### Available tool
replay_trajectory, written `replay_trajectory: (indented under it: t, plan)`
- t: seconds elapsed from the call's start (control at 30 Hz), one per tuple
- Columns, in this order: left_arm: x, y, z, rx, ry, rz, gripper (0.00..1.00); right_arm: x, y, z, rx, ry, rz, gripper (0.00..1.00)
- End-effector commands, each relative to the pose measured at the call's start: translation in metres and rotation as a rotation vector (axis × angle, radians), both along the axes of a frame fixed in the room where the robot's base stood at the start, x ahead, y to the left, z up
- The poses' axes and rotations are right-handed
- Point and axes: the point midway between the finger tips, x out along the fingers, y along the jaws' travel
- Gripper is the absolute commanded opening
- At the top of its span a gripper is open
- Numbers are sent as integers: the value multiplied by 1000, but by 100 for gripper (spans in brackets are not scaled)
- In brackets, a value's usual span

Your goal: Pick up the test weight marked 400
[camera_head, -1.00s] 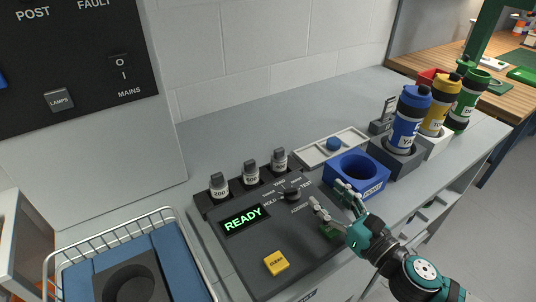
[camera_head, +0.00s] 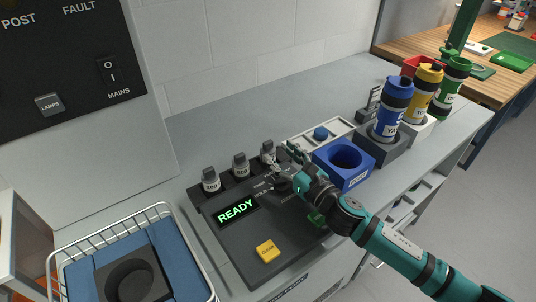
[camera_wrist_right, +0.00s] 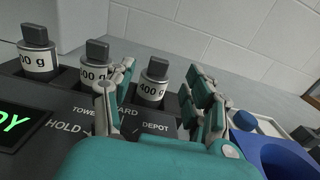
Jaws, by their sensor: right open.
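The test weight marked 400 g (camera_wrist_right: 152,84) has a white label, a dark base and a grey top knob. It stands upright at the right end of the row in the black rack. In the head view the 400 weight (camera_head: 267,150) is partly hidden by my right gripper (camera_head: 280,165). My right gripper is open; in the right wrist view its fingers (camera_wrist_right: 160,100) appear on either side of the weight, with the weight beyond them. I cannot tell whether they touch it. My left gripper is not in view.
Two other weights, a middle one (camera_head: 240,165) and a left one (camera_head: 210,180), stand close beside it. The dark console with a green READY display (camera_head: 236,210) and yellow button (camera_head: 267,251) lies below. A blue holder (camera_head: 343,163) and a white tray (camera_head: 309,142) are to the right.

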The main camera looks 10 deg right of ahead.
Motion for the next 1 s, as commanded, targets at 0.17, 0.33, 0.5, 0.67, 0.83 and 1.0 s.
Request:
replay_trajectory:
  t: [0.17, 0.33, 0.5, 0.67, 0.83, 1.0]
  plan:
    - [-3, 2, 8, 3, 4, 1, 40, 27, 11, 3, 3, -2, -1, 54]
    - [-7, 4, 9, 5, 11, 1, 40, 41, 17, 1, 2, 0, 0, 54]
    - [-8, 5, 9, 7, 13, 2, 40, 41, 17, 0, 1, 0, 0, 54]
    - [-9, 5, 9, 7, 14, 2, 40, 41, 17, 0, 1, -1, 0, 41]
    - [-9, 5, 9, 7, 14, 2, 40, 41, 17, 0, 1, 0, 0, 19]
    - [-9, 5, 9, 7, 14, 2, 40, 41, 17, 0, 2, 1, 0, 0]
